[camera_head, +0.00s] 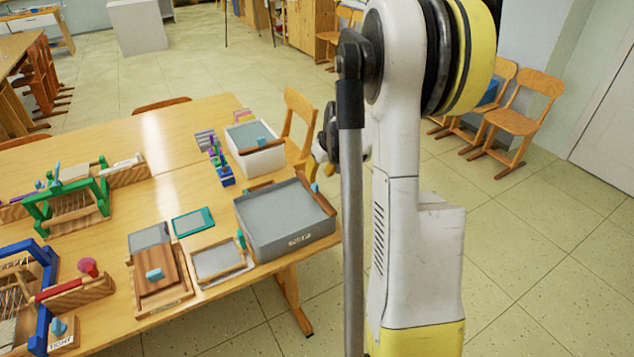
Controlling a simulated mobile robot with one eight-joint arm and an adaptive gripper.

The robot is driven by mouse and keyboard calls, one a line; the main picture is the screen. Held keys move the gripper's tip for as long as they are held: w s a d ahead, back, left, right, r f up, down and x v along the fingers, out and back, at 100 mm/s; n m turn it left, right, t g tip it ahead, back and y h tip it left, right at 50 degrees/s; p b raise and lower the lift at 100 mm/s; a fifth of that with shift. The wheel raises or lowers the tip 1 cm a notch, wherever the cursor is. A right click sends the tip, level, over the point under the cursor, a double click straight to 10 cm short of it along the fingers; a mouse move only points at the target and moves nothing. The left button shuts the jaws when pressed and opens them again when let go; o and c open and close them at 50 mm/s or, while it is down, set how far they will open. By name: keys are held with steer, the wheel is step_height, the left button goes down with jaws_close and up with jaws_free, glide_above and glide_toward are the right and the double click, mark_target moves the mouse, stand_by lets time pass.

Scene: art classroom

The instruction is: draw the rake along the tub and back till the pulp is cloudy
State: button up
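A grey tub (247,236) with a small, hard-to-read label on its front wall stands at the table's right end. Its top shows a flat grey surface; I cannot tell how cloudy it is. A brown wooden bar (318,196) lies along its right edge, with a small teal piece by its far end; this looks like the rake. Another brown strip lies along the tub's far edge. My gripper (321,158) is just beyond and above the tub's far right corner, mostly hidden behind my arm. Its fingertips, and whether it holds the bar, cannot be made out.
A white tub (262,163) stands behind the grey one. A framed screen (220,260), a teal frame (193,221) and a wooden press (160,282) lie to the left. Looms (70,209) fill the table's left. A chair (299,117) stands close behind.

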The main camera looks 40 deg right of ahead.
steer(key=v, duration=0.6)
stand_by(0.4)
steer(key=s+a+r+n+t, duration=0.1)
steer(key=s+a+r, duration=0.2)
steer(key=a, duration=0.5)
steer(key=s+a+r, duration=0.2)
steer(key=a+r, duration=0.1)
steer(key=a, duration=0.6)
steer(key=s+a+r+n+t, duration=0.1)
steer(key=s+a+r, duration=0.2)
steer(key=a, duration=0.5)
steer(key=s+a+f+y, duration=0.1)
steer(key=s+a, duration=0.6)
steer(key=a, duration=0.1)
steer(key=shift+s+a+f+n+t, duration=0.15)
steer(key=shift+s+a+n+t, duration=0.1)
steer(key=shift+a+n+t, duration=0.15)
